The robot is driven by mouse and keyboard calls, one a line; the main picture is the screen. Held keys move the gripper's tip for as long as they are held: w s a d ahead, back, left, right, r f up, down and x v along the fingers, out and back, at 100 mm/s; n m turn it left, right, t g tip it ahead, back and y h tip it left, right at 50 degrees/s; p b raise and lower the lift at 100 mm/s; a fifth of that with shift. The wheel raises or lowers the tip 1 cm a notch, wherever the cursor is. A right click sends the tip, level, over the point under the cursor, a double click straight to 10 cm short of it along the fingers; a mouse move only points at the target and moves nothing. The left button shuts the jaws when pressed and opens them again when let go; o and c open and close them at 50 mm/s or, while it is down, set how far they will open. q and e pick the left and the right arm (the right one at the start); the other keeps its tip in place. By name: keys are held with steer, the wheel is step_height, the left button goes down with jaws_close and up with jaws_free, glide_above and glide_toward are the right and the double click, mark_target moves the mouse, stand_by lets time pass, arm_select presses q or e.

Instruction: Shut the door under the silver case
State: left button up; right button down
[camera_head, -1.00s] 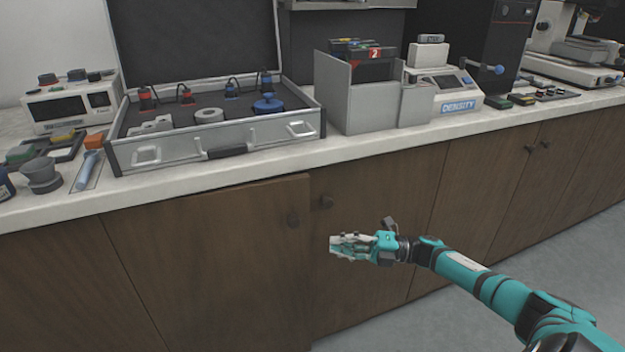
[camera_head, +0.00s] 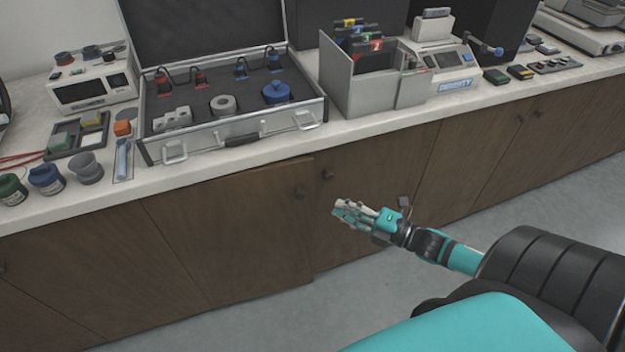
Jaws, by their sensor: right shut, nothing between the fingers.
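The silver case (camera_head: 235,142) stands open on the counter. My right gripper (camera_head: 341,209) is shut and empty. In the picture it is just right of the door's free edge, in front of the neighbouring door (camera_head: 375,170). Whether it touches anything is not clear. My left gripper is not in view.
The white counter (camera_head: 225,168) overhangs the cabinets and carries a grey file box (camera_head: 350,90), a density scale (camera_head: 447,65) and several cups at left. More closed doors run to the right. The grey floor (camera_head: 250,325) in front is clear.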

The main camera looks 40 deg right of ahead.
glide_toward(296, 177)
steer(key=a, duration=0.4)
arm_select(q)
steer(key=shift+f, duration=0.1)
arm_select(e)
steer(key=shift+w+d, duration=0.3)
steer(key=shift+w, duration=0.45)
steer(key=shift+w+d, duration=0.3)
steer(key=shift+w, duration=0.45)
steer(key=shift+w+d, duration=0.3)
steer(key=shift+w, duration=0.45)
